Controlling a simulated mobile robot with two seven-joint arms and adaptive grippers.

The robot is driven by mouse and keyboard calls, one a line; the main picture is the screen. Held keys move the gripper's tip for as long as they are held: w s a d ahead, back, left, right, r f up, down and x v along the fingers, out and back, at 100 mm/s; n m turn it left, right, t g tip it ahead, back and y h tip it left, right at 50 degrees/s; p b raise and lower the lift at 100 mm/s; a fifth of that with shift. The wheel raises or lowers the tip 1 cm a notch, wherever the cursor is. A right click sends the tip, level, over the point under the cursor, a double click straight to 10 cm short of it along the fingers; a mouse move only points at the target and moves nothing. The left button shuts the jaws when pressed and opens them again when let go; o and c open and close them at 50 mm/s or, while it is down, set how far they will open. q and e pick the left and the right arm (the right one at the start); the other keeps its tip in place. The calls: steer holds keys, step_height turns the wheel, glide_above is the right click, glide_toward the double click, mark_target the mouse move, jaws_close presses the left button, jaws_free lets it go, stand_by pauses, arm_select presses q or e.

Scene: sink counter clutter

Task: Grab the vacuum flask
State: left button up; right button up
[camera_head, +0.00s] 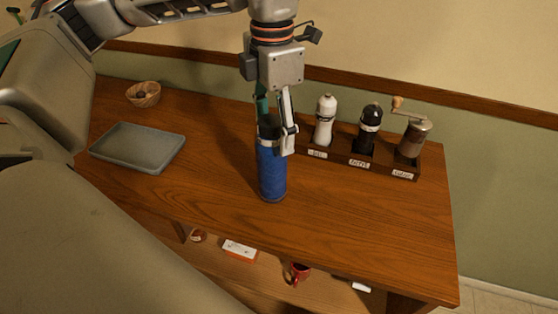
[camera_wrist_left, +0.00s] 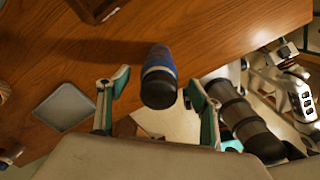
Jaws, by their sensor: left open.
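The vacuum flask (camera_head: 271,172) is a blue cylinder with a silver band and dark top, upright on the wooden table. In the left wrist view the flask (camera_wrist_left: 158,78) shows its dark top between the two fingers, with gaps on both sides. My left gripper (camera_head: 275,137) points down at the flask's upper part in the head view, one finger on each side of it. The left gripper (camera_wrist_left: 156,100) is open and not closed on the flask. My right gripper is not in view.
A rack (camera_head: 385,167) with a white mill (camera_head: 325,122), a black mill (camera_head: 369,128) and a grinder (camera_head: 412,138) stands close on the right. A grey tray (camera_head: 170,158) and a wooden bowl (camera_head: 144,94) are on the left. A red mug (camera_head: 299,272) is on the lower shelf.

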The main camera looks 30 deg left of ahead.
mark_target(271, 154)
arm_select(q)
steer(key=shift+s+f, duration=0.25)
steer(key=shift+f, duration=0.7)
step_height(271, 154, down, 5)
steer(key=shift+a+f, duration=0.1)
steer(key=shift+a, duration=0.05)
steer(key=c, duration=1.6)
